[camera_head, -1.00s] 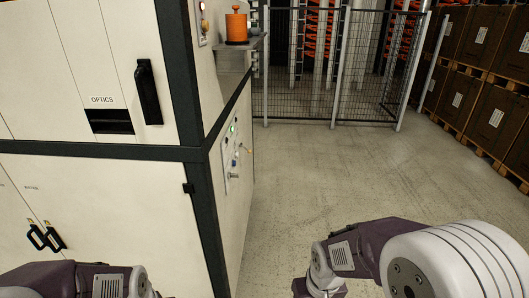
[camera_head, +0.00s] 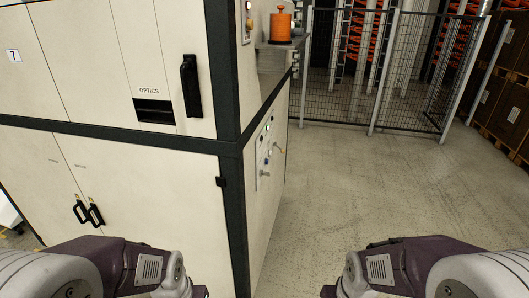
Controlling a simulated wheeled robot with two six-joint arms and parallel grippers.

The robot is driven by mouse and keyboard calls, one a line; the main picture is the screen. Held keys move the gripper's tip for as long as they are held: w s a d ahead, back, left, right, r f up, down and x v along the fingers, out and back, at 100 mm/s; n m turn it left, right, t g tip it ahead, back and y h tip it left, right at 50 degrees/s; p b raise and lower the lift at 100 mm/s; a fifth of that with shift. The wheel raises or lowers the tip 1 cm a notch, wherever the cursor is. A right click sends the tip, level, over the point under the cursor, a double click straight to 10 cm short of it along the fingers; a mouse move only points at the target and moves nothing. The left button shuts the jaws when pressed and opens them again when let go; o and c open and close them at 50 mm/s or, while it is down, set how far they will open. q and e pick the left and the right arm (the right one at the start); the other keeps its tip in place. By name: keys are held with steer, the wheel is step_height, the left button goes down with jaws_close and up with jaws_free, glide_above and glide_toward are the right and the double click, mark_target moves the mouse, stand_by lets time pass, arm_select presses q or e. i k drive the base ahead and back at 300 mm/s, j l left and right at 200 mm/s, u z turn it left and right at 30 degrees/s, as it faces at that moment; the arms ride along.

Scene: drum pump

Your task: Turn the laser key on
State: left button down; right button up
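A control panel (camera_head: 265,156) is set in the right-hand side face of the large white cabinet (camera_head: 130,185), seen at a steep angle. Small knobs and lights show on it, and a yellowish part (camera_head: 279,148) sticks out at its right edge. I cannot tell which part is the laser key. My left arm comes in at the lower left, in front of the cabinet, and my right arm at the lower right, over the floor. Both grippers are out of the picture or hidden, and both arms are well apart from the panel.
An orange canister (camera_head: 281,25) stands on a shelf (camera_head: 288,45) above the panel. A black mesh fence (camera_head: 345,95) stands behind. Stacked brown boxes (camera_head: 495,100) are at the far right. The grey floor (camera_head: 370,180) right of the cabinet is clear.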

mark_target(266, 173)
steer(key=i+j+u, duration=0.15)
steer(key=i+u, duration=0.2)
steer(key=i, duration=0.25)
steer(key=i+u, duration=0.3)
steer(key=i, duration=0.25)
